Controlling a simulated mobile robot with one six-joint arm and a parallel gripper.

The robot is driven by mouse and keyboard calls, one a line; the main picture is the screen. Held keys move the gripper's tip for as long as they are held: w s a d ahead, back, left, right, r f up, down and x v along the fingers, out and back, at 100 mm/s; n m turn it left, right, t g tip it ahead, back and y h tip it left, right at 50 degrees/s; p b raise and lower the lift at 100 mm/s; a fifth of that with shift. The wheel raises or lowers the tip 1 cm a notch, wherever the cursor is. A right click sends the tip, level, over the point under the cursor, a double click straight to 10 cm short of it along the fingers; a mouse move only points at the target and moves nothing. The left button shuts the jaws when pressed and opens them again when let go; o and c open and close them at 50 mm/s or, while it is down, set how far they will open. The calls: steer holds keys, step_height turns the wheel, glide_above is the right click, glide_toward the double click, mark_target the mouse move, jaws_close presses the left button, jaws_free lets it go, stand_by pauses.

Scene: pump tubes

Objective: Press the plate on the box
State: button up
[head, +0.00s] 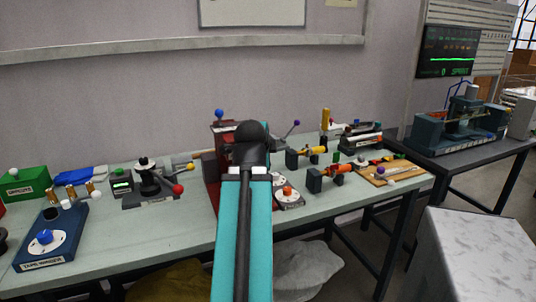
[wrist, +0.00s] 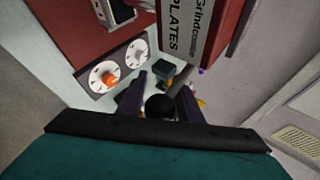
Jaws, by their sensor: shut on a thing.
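A box with a pale side lettered "Grindcore PLATES" (wrist: 186,30) is at the top of the wrist view, beside a red surface. In the head view, a red machine (head: 224,140) stands on the bench, mostly hidden behind my arm. I cannot pick out a separate plate. My gripper (wrist: 162,92) shows in the wrist view, its two dark fingers closed about a round black knob (wrist: 160,107). What the knob is fixed to is hidden. The gripper is below the lettered box in the picture, apart from its visible side. The head view hides my fingertips.
A grey panel with two white dials (head: 288,193), one orange-knobbed, lies right of my arm. A lever stand with a red ball (head: 177,189) and a blue tape winder (head: 52,240) are left. Yellow-tubed pumps (head: 320,178) stand right. A pale block (head: 475,255) stands at front right.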

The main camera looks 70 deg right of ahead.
steer(key=shift+w+a+f, duration=0.2)
steer(key=shift+f, duration=0.15)
steer(key=shift+w+a+f, duration=0.15)
steer(key=shift+f, duration=0.2)
steer(key=o, duration=1.1)
steer(key=shift+w+d, duration=0.1)
steer(key=shift+d, duration=0.05)
steer(key=shift+o, duration=0.2)
steer(key=shift+r, duration=0.15)
steer(key=b+v, duration=0.4)
steer(key=v, duration=0.9)
steer(key=shift+s+r+b, duration=0.25)
steer(key=shift+r+b, duration=0.05)
steer(key=shift+b, duration=0.05)
